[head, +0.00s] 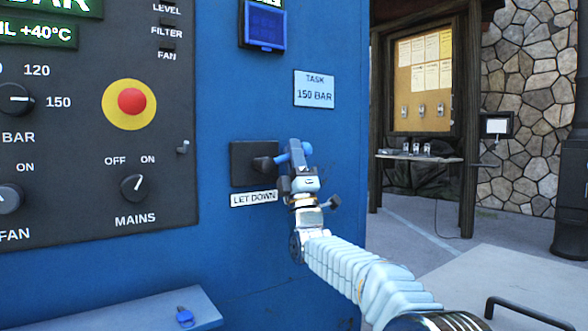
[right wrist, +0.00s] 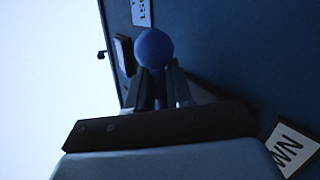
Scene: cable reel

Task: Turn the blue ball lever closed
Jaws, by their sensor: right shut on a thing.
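The blue ball lever (head: 294,150) sits at a dark mount plate (head: 247,164) above the LET DOWN label (head: 254,198) on the blue cabinet. Its ball end shows at the upper right of the lever, beside my right gripper (head: 292,170). In the right wrist view the blue ball (right wrist: 154,48) stands just beyond the fingertips, and its stem passes between the two dark fingers. My right gripper is shut on the lever there. In the head view the gripper hides part of the lever and its pivot. My left gripper is not in view.
A dark control panel (head: 90,200) with a red emergency button (head: 132,102) and knobs is left of the lever. A TASK 150 BAR sign (head: 314,90) hangs above.

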